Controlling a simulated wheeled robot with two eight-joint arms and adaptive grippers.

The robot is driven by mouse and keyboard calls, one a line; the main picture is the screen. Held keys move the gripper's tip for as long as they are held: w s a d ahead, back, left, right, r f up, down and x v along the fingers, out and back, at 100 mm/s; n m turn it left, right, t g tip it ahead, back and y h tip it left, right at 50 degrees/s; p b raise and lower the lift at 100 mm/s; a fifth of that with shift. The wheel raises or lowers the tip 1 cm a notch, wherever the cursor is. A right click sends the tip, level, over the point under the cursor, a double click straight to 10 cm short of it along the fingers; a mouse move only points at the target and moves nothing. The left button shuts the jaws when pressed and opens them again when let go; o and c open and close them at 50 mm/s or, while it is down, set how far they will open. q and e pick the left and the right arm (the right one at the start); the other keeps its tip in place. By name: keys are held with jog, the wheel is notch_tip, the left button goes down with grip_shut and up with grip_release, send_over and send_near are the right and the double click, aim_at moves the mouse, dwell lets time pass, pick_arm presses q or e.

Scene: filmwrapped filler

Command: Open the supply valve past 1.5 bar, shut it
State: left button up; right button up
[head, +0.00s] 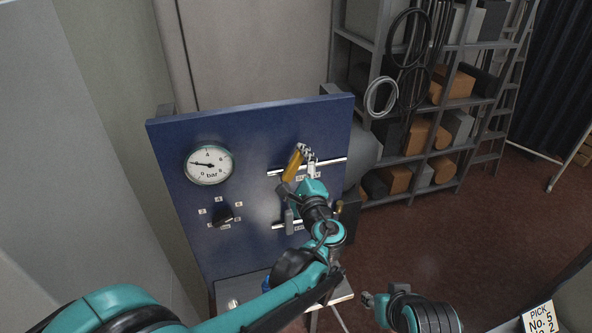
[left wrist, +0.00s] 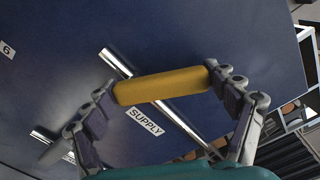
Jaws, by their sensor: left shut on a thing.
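The supply valve's yellow handle (head: 292,165) is on the blue panel (head: 262,125). It lies crosswise to its chrome pipe, at a slant. In the left wrist view the yellow handle (left wrist: 160,86) spans between both fingers above the SUPPLY label (left wrist: 145,121). My left gripper (head: 307,158) is shut on it. The round bar gauge (head: 208,164) has its needle pointing left and slightly up, near 2 on the dial. My right gripper (head: 376,302) is low at the right, away from the panel; its finger opening is unclear.
A second valve with a grey handle (head: 289,222) sits on a lower pipe, partly behind my left arm. A black selector knob (head: 224,214) is under the gauge. A loaded shelf (head: 395,203) stands behind right. Red floor is free at right.

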pick_arm(q)
jog(key=n, duration=0.1)
jog(key=a+n, duration=0.1)
jog(key=n, duration=0.1)
jog(key=n+b, duration=0.1)
jog(key=n, duration=0.1)
jog(key=shift+s+a+r, duration=0.15)
jog(key=shift+s+a, duration=0.1)
jog(key=shift+a, duration=0.05)
jog(key=shift+n, duration=0.4)
jog(key=o, duration=1.5)
jog(key=shift+o, duration=0.2)
jog(key=v, duration=1.2)
